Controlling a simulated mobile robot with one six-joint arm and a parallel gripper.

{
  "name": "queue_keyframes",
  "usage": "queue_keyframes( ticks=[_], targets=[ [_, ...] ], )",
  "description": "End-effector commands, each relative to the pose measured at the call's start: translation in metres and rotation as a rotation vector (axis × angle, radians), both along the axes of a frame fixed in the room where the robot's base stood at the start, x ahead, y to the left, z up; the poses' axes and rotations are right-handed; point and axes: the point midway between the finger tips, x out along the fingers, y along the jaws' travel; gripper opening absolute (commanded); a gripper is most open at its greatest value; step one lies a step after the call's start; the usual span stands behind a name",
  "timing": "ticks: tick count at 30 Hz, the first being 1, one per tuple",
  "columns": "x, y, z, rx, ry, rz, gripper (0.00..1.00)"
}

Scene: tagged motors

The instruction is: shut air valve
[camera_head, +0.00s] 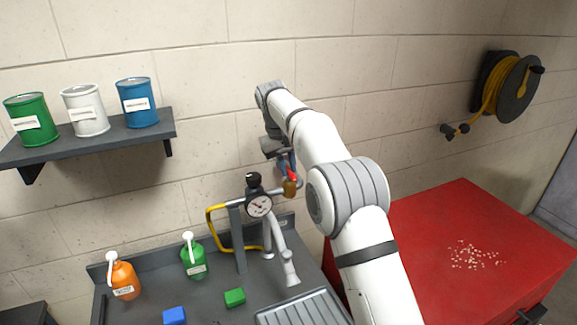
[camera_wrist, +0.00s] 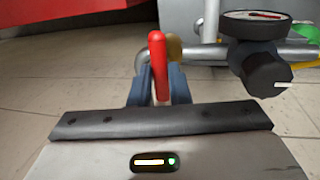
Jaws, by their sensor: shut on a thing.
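The air valve has a red lever handle (camera_wrist: 157,62), which stands between the fingers of my gripper (camera_wrist: 158,88) in the wrist view. My gripper is shut on this handle. In the head view the red handle (camera_head: 292,173) shows just above the brass valve body (camera_head: 290,188), with my gripper (camera_head: 287,163) at it from above. The brass body (camera_wrist: 174,48) lies behind the handle in the wrist view, at the end of a grey pipe (camera_wrist: 205,52). A round gauge (camera_head: 259,204) and a black knob (camera_wrist: 266,76) sit beside the valve on the same pipework.
The dark bench (camera_head: 215,290) holds an orange bottle (camera_head: 124,279), a green bottle (camera_head: 194,259), a blue block (camera_head: 174,316) and a green block (camera_head: 235,297). A red cabinet top (camera_head: 430,240) stands right of my arm. A yellow hose (camera_head: 214,232) runs behind the gauge.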

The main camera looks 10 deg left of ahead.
Motion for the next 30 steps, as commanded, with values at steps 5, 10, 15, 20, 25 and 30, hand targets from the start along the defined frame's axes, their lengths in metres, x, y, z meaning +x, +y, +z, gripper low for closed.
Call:
queue_keyframes(
  ticks=[5, 10, 15, 20, 25, 30],
  targets=[
    [0.002, 0.000, 0.004, 0.005, -0.011, -0.002, 0.00],
    [0.002, 0.000, 0.004, 0.006, -0.011, -0.002, 0.17],
    [0.001, 0.000, 0.003, 0.004, -0.007, 0.000, 0.31],
    [0.001, 0.000, 0.002, 0.002, -0.005, 0.000, 0.38],
    [0.000, 0.001, 0.002, 0.002, -0.004, 0.000, 0.38],
    [-0.001, 0.003, 0.014, 0.003, -0.005, 0.001, 0.38]
  ],
)
